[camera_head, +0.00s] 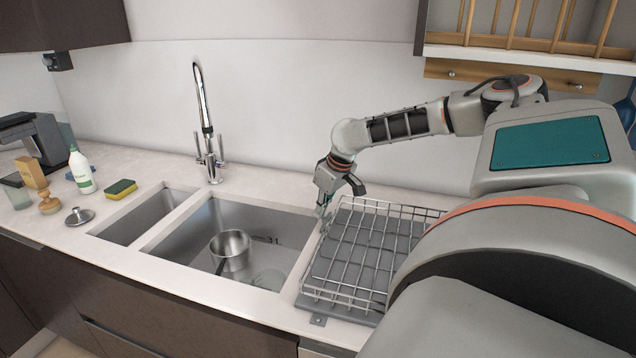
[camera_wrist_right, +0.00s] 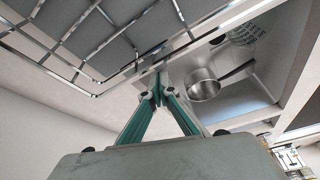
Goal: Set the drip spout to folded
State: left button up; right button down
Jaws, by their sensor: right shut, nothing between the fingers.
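The wire dish rack (camera_head: 395,213) stands on a grey drip tray (camera_head: 340,300) right of the sink. A small grey tab (camera_head: 318,320) sticks out at the tray's front left corner; I cannot tell if it is the drip spout. My right gripper (camera_head: 321,211) is at the rack's back left corner, beside the sink's right edge. In the right wrist view its teal fingers (camera_wrist_right: 158,92) meet at the tips, empty, close to the rack's edge. Whether they touch the tray or a spout is unclear. My left gripper is out of view.
The double sink (camera_head: 190,245) holds a metal pot (camera_head: 231,249) and a glass-like dish. A tall faucet (camera_head: 204,120) rises behind it. A sponge (camera_head: 121,189), a bottle (camera_head: 82,171) and a lid (camera_head: 79,216) are on the left counter.

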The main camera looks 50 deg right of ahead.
jog(key=shift+w+d, duration=0.25)
jog(key=shift+d, duration=0.05)
jog(key=shift+r, duration=0.1)
jog(key=v, duration=1.1)
jog(key=shift+s+r, duration=0.15)
jog(key=shift+r, duration=0.2)
jog(key=shift+a, duration=0.1)
